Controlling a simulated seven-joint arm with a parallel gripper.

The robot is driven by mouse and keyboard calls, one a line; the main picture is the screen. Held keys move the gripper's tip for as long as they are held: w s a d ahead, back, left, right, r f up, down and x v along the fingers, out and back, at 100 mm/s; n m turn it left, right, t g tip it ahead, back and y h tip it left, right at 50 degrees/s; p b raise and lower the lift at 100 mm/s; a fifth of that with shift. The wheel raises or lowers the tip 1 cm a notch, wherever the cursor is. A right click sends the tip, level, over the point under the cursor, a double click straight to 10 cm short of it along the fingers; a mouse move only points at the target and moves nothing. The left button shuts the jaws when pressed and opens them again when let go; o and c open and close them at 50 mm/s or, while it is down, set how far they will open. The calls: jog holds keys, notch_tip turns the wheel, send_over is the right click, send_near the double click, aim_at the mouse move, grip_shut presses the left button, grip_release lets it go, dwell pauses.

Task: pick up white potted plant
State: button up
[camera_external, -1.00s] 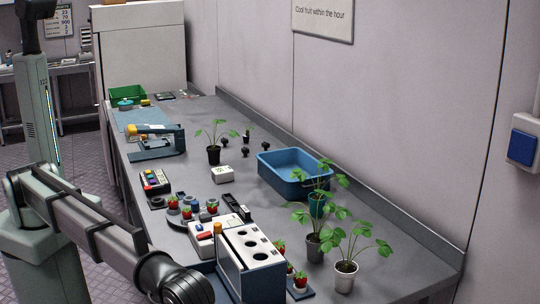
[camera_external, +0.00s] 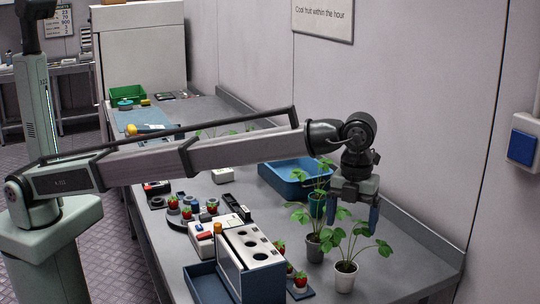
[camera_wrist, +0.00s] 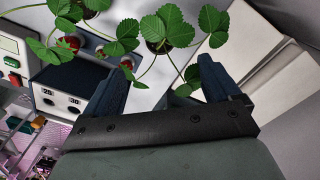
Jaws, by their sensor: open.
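The white potted plant (camera_external: 345,279) stands upright at the near right of the bench in the external view, its green leaves spreading above the pot. My gripper (camera_external: 354,216) points down over this plant with its blue fingers apart and nothing between them. The right fingertip overlaps the upper leaves in the picture; I cannot tell whether it touches. The pot is below the fingertips. In the wrist view my gripper (camera_wrist: 160,78) is open, with stems and leaves (camera_wrist: 176,24) beyond the fingers partly hiding what is below.
A grey potted plant (camera_external: 314,251) stands close left of the white one, with a teal pot (camera_external: 317,210) behind it. A blue basin (camera_external: 276,185) lies farther back. A white-topped rack with holes (camera_external: 252,244) and strawberries (camera_external: 300,279) stand to the left. The bench's right front is clear.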

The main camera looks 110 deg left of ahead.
aim_at(346, 267)
notch_tip(346, 267, down, 8)
jog(key=shift+f, duration=0.2)
jog(key=shift+d+f, duration=0.2)
jog(key=shift+f, duration=1.15)
jog(key=shift+d+f, duration=0.15)
jog(key=shift+f, duration=1.15)
jog(key=c, duration=1.1)
jog(key=shift+r, duration=0.1)
